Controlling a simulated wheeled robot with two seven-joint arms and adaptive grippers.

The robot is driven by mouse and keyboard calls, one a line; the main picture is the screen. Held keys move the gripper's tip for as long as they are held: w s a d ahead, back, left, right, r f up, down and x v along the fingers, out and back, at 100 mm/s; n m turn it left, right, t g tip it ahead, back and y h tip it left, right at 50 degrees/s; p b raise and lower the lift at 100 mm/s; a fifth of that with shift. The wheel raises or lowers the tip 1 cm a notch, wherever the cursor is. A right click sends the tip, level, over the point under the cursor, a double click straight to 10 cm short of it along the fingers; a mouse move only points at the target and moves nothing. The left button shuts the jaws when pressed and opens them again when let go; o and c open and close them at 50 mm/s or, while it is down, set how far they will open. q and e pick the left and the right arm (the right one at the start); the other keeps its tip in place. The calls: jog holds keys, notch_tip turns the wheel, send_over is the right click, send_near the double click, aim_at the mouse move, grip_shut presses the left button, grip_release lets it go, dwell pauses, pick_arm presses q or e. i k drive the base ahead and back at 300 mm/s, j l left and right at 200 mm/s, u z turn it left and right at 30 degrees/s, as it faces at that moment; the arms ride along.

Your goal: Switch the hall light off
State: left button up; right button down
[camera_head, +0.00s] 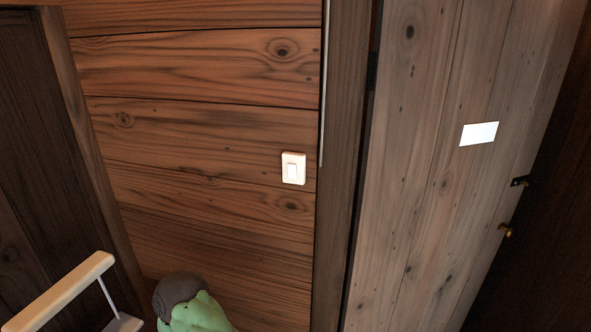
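The light switch (293,168) is a small cream-white plate with a single rocker. It is mounted on the reddish wooden plank wall, just left of the dark door frame. I cannot tell which way the rocker is tipped. Neither my left nor my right gripper shows clearly in this view, and nothing is touching the switch. The hall lamp itself is not in view.
A grey wooden door (420,160) stands at the right, with a white rectangle (479,134) and a brass knob (506,230). A pale bar (62,292) is at lower left. A dark panel (40,170) is at left. The wall around the switch is clear.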

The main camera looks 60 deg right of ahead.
aim_at(292, 168)
jog(key=z, duration=2.65)
jog(key=k+l, duration=0.05)
jog(key=l, duration=0.05)
